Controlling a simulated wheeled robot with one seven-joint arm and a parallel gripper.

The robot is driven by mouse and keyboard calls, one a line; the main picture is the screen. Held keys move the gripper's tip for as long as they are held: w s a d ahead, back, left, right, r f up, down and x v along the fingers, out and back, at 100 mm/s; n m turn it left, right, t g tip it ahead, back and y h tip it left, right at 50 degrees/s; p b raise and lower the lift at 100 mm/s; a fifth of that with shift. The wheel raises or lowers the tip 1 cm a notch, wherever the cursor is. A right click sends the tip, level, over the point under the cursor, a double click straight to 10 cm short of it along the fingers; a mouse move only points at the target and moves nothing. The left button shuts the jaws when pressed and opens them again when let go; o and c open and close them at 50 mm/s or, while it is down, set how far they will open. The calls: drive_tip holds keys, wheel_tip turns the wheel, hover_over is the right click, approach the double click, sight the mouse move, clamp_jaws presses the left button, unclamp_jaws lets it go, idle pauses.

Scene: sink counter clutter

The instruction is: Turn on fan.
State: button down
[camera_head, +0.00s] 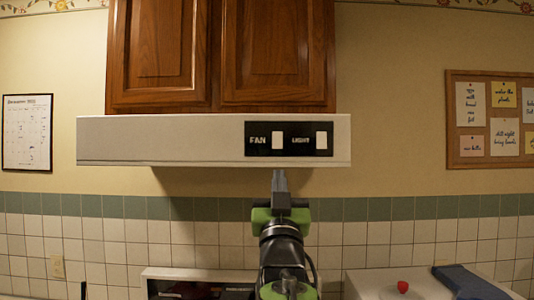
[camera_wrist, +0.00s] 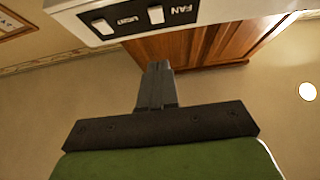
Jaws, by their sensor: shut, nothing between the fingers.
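The range hood (camera_head: 160,140) is a long pale box under the wooden cabinets. Its black switch panel (camera_head: 300,150) carries a white switch labelled FAN (camera_head: 278,141) on the left and a white switch labelled LIGHT (camera_head: 321,140) on the right. My gripper (camera_head: 279,174) is shut and empty, its fingertips just below the hood, roughly under the FAN switch. In the wrist view the panel appears upside down, with the FAN switch (camera_wrist: 156,14) just beyond my shut fingertips (camera_wrist: 156,66). I cannot tell whether they touch the hood. The fan itself is not visible.
Brown cabinets (camera_head: 220,55) hang directly above the hood. A stove back panel (camera_head: 215,275) stands below. A red object (camera_head: 402,286) and a dark blue cloth (camera_head: 468,283) lie on the counter at right. The air on either side of my arm looks clear.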

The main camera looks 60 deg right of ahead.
sight(278, 143)
drive_tip(key=p+x, duration=0.2)
drive_tip(key=x, duration=0.2)
drive_tip(key=d+f+p+x, duration=0.1)
drive_tip(key=p+x, duration=0.2)
drive_tip(key=x, duration=0.1)
drive_tip(key=f+p+x, duration=0.1)
drive_tip(key=p+x, duration=0.1)
drive_tip(key=x, duration=0.2)
drive_tip(key=shift+w+d+r, duration=0.25)
drive_tip(key=shift+w+d, duration=0.1)
drive_tip(key=shift+d, duration=0.2)
drive_tip(key=shift+w+d+f, duration=0.15)
drive_tip(key=shift+w+d, duration=0.1)
drive_tip(key=shift+d, duration=0.1)
